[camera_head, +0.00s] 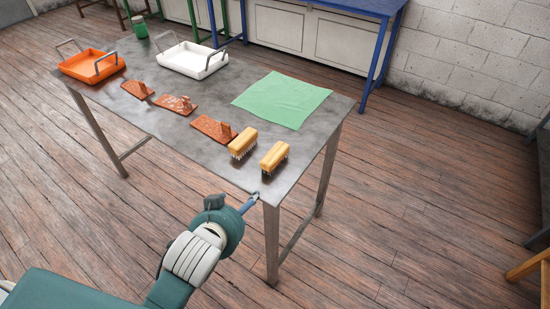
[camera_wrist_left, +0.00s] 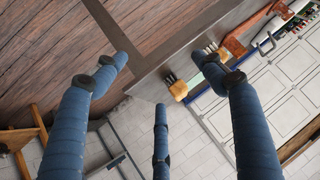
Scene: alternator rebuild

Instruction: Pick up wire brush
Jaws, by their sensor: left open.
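Two wire brushes with yellow wooden backs and dark bristles lie bristles down near the right front corner of the grey metal table (camera_head: 200,129). One wire brush (camera_head: 274,157) is closest to the corner, and the other wire brush (camera_head: 243,142) is just left of it. My left gripper (camera_head: 255,197) is at the table's front edge, short of both brushes and touching neither. In the left wrist view its blue fingers (camera_wrist_left: 166,76) are spread open and empty. The nearer brush (camera_wrist_left: 179,90) and the other brush (camera_wrist_left: 198,58) show beyond them, toward the right finger. My right gripper is out of view.
Several rusty brown metal pieces (camera_head: 213,128) lie in a row left of the brushes. A green cloth (camera_head: 282,100) lies behind them. An orange tray (camera_head: 88,68), a white tray (camera_head: 192,62) and a green can (camera_head: 140,27) stand at the far left.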

